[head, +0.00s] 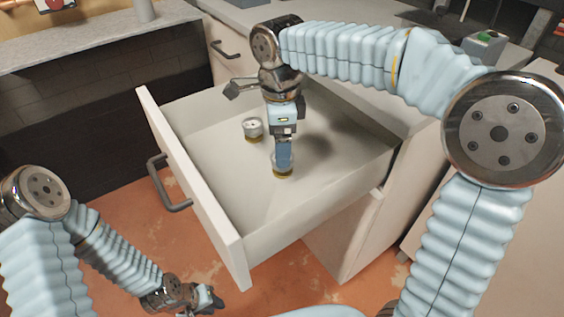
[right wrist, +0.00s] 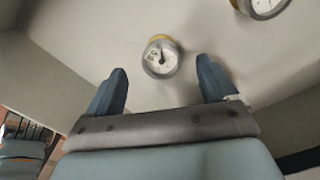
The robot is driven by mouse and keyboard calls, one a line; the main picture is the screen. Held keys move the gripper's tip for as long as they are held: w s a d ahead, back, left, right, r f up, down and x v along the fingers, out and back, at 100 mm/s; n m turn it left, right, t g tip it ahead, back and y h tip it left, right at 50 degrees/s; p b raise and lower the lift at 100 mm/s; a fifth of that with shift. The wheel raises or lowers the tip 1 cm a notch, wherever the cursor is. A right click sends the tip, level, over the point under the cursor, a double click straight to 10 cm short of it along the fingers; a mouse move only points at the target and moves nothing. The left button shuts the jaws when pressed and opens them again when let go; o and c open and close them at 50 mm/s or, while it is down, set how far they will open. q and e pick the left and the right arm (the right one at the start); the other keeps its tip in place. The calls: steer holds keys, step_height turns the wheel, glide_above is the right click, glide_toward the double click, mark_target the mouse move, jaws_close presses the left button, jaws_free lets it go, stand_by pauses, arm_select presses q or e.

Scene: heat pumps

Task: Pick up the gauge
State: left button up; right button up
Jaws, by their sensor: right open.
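Two small round gauges with white dials and brass-coloured bases sit in the open drawer. One gauge (head: 283,172) is right under my right gripper (head: 284,155), which points down into the drawer and partly hides it. In the right wrist view, a gauge (right wrist: 162,57) shows in line with the gap between my two spread blue fingers, just past the tips, with nothing held. The other gauge (head: 252,128) stands farther back; a gauge is also cut off at the top right of the wrist view (right wrist: 263,5). My left gripper (head: 207,300) is low over the floor, away from the drawer; its jaws are unclear.
The pale drawer (head: 190,180) is pulled out, its walls close around my right gripper. Its front has a dark handle (head: 167,185). A countertop (head: 90,40) lies at the back left. A grey box with a green button (head: 487,40) stands at the upper right.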

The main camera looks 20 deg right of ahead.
steer(key=shift+d+f, duration=0.15)
steer(key=shift+f, duration=2.65)
steer(key=c, duration=1.1)
steer(key=shift+c, duration=0.8)
steer(key=shift+r, duration=0.15)
